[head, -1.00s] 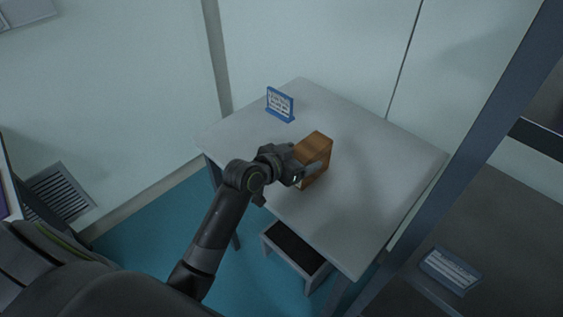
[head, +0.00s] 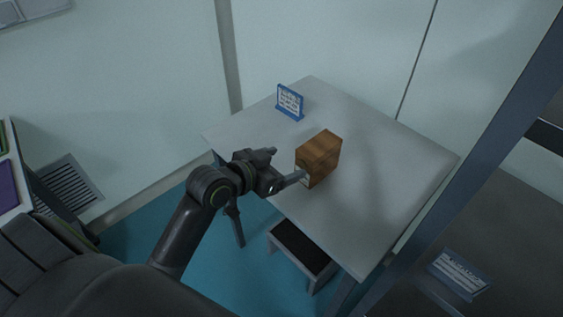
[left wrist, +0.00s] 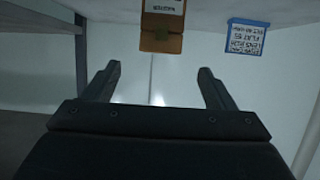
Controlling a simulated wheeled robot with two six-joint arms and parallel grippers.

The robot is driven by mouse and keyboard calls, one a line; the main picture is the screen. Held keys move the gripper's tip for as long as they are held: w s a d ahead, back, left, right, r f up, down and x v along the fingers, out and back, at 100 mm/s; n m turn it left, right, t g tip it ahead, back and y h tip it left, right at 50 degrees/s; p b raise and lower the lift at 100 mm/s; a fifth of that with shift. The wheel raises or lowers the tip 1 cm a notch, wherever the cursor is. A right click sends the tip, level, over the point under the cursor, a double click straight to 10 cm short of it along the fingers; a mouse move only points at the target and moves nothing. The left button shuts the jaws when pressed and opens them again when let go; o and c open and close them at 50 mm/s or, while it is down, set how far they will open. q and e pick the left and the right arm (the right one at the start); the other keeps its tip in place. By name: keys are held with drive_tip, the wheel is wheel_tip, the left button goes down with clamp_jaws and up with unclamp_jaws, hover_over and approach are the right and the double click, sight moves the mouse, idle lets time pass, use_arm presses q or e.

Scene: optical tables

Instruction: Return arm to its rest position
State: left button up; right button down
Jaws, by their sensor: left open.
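My left gripper (head: 287,167) is open and empty at the near left edge of the grey table (head: 385,170). A brown wooden box (head: 319,157) stands upright on the table just to the right of the fingertips. In the left wrist view the two fingers (left wrist: 157,84) are spread apart with nothing between them. The box (left wrist: 162,32) shows there at the top, beyond the fingers. My right gripper is in neither view.
A blue-framed sign (head: 290,102) stands at the back of the table; it also shows in the left wrist view (left wrist: 249,38). A stool (head: 300,246) with a dark top is below the table's near edge. A dark post (head: 480,160) rises at the right.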

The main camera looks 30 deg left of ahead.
use_arm(q)
drive_tip(key=s+a+f+n+g+y, duration=0.25)
drive_tip(key=s+a+f+g, duration=0.2)
drive_tip(key=s+f, duration=0.6)
drive_tip(key=s+a+f+n+g+y, duration=0.2)
drive_tip(key=s+a+f+g+y, duration=0.25)
drive_tip(key=s, duration=1.05)
wheel_tip(320, 180, down, 25)
drive_tip(key=g+h, duration=0.1)
drive_tip(key=s+f+g, duration=0.1)
drive_tip(key=s+f, duration=1.3)
drive_tip(key=s, duration=0.1)
drive_tip(key=shift+s+d+f+g, duration=0.15)
drive_tip(key=shift+d+f+g, duration=0.15)
drive_tip(key=shift+d+f, duration=0.1)
